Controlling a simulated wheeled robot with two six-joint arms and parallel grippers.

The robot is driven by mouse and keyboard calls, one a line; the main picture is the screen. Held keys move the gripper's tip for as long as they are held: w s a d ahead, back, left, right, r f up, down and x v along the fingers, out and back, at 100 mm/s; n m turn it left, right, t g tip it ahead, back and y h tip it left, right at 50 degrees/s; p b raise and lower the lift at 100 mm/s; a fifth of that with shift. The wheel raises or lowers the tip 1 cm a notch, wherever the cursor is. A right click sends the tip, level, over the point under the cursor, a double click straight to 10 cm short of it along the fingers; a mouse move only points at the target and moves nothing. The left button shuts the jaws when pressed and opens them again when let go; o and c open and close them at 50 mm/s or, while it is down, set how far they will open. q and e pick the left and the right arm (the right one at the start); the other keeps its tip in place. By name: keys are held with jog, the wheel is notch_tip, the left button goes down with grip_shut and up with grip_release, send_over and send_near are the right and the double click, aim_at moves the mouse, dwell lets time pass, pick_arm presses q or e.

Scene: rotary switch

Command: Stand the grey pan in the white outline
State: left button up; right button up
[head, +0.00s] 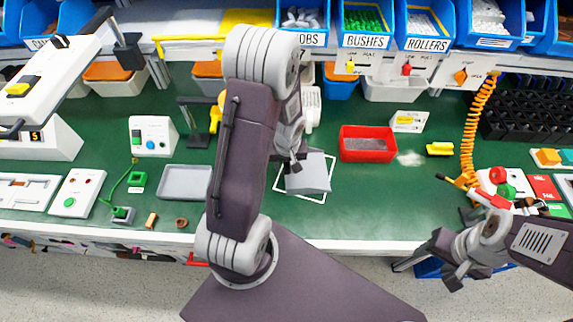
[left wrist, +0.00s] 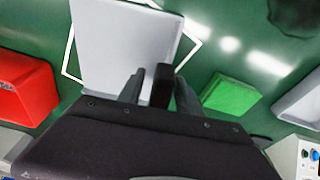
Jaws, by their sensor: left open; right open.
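The grey pan (head: 312,174) is at the white outline (head: 327,200) on the green mat. It covers much of the outline, whose corners show around it. The left wrist view also shows the pan (left wrist: 122,40) and outline (left wrist: 196,42). My right gripper (head: 460,272) is open and empty, in front of the table edge.
A red bin (head: 367,144) stands right of the outline. A shallow grey tray (head: 186,182) lies to the left. A green block (left wrist: 231,97) is close to my left gripper. A red and green button station (head: 497,185) is at the right.

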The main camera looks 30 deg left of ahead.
pick_arm(q)
jog(key=r+p, duration=0.1)
jog(key=r, duration=0.3)
jog(key=s+r+p, duration=0.1)
jog(key=r, duration=0.3)
jog(key=d+r+p, duration=0.1)
jog(key=r, duration=0.3)
jog(key=shift+s, duration=0.25)
jog(key=s+d+m+h, duration=0.1)
jog(key=s+d+m, duration=0.5)
jog(key=d, duration=0.3)
jog(key=shift+s+d+r+m, duration=0.15)
jog(key=shift+r+m, duration=0.25)
jog(key=shift+m, duration=0.3)
jog(key=shift+s+d, duration=0.1)
